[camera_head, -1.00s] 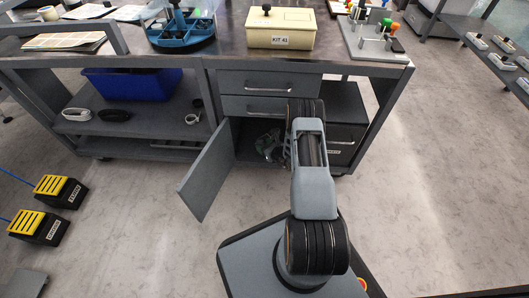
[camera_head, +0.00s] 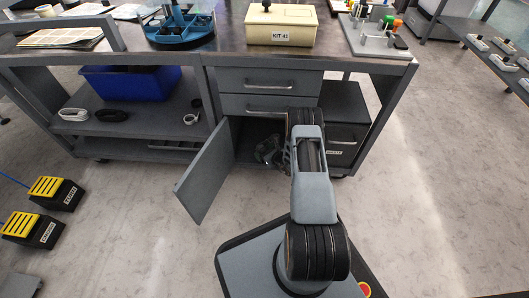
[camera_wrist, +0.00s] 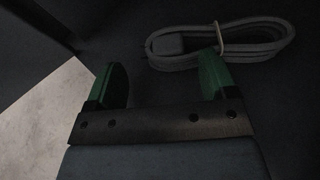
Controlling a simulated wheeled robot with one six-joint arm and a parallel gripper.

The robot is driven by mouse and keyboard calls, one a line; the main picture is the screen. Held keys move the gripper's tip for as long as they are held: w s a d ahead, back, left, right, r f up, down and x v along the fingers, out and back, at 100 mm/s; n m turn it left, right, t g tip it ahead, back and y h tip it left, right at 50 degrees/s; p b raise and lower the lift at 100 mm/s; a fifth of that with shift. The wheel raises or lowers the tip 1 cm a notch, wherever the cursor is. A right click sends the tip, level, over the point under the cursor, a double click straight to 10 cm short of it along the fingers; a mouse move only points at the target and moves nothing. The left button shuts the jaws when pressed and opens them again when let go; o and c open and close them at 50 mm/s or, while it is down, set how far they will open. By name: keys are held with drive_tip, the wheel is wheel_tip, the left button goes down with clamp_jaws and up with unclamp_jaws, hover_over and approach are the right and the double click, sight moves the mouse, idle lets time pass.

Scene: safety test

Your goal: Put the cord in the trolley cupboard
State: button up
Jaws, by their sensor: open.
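A dark coiled cord (camera_wrist: 258,42) with a pale tie band around it lies on the dark floor of the trolley cupboard in the wrist view. My gripper (camera_wrist: 160,85) is open and empty, its green fingers apart. The cord is just beyond the fingertips, mostly toward the right finger, which overlaps its near edge in the picture; I cannot tell if they touch. In the head view my gripper (camera_head: 268,150) reaches into the cupboard (camera_head: 246,138), partly hidden by my arm. The cupboard door (camera_head: 206,172) stands wide open to the left.
Two drawers (camera_head: 268,86) above the cupboard are shut. A dark cabinet (camera_head: 345,110) stands to its right. A white coil (camera_head: 74,114), a black coil (camera_head: 110,115) and a blue bin (camera_head: 130,82) are on the left shelf. Yellow-topped pedals (camera_head: 48,188) sit on the floor at left.

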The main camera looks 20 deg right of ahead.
drive_tip(key=shift+r, duration=0.2)
drive_tip(key=p+v, duration=0.5)
drive_tip(key=v, duration=0.6)
drive_tip(key=s+a+r+n+g+y, duration=0.25)
drive_tip(key=a+r+n+g, duration=0.25)
drive_tip(key=a+r+n, duration=0.55)
drive_tip(key=s+a+r+n+g+y, duration=0.1)
drive_tip(key=a+r+n+g+y, duration=0.45)
drive_tip(key=r, duration=0.85)
drive_tip(key=s+r+n+h, duration=1.1)
drive_tip(key=s+r+n, duration=0.2)
drive_tip(key=n, duration=0.3)
drive_tip(key=shift+s+a+n+h, duration=0.2)
drive_tip(key=shift+s+n+h, duration=0.15)
drive_tip(key=shift+n+h, duration=0.05)
